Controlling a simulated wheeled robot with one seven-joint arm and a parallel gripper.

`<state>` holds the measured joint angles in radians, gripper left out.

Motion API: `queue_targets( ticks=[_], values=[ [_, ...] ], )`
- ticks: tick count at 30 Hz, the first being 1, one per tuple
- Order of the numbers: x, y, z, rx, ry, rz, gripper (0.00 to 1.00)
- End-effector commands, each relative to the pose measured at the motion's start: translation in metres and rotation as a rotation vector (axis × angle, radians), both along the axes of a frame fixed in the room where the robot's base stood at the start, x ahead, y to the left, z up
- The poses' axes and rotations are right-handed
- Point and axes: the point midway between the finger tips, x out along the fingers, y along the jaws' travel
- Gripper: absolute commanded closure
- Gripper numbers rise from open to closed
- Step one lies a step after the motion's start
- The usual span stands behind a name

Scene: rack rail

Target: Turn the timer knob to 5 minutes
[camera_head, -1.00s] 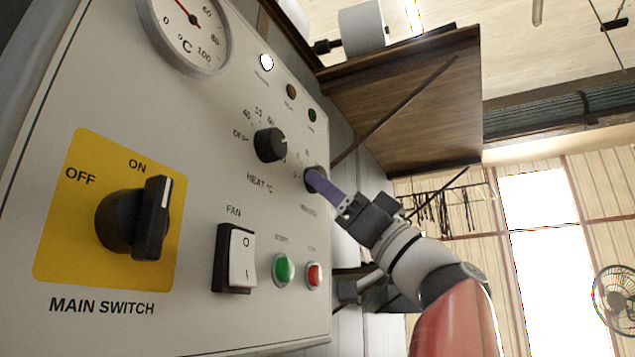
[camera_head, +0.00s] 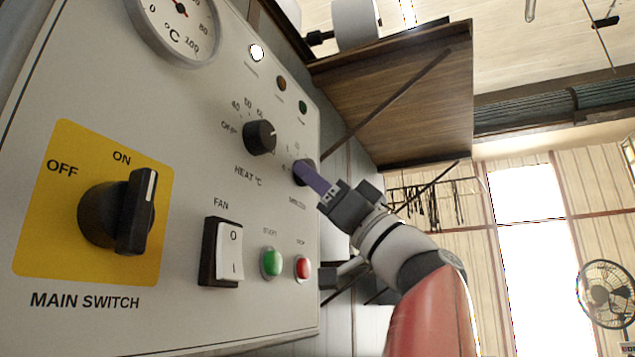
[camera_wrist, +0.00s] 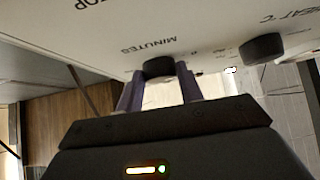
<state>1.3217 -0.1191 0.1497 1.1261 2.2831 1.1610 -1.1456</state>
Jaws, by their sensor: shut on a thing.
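The timer knob (camera_wrist: 158,67) is a small round black knob on the pale control panel (camera_head: 180,110), with the word MINUTES beside it in the wrist view. In the head view the timer knob (camera_head: 302,170) is partly hidden by my gripper (camera_head: 308,178). My gripper, with purple fingers, is shut on the knob; in the wrist view my gripper (camera_wrist: 159,78) has one finger on each side of it. The knob's pointer and most of its scale are hidden, so I cannot tell its setting.
The heat knob (camera_head: 260,137) is close to the timer knob. Below are the green start button (camera_head: 271,262), the red stop button (camera_head: 303,267) and the fan switch (camera_head: 229,252). The main switch (camera_head: 130,212) points to ON. A wooden board (camera_head: 420,90) stands behind the panel.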

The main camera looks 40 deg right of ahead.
Motion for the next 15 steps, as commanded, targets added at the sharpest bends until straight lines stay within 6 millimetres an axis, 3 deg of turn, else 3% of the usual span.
queue_targets(
  ticks=[15],
  values=[
    [-0.0032, 0.0080, 0.0035, 0.309, 0.125, 0.004, 0.86]
  ],
)
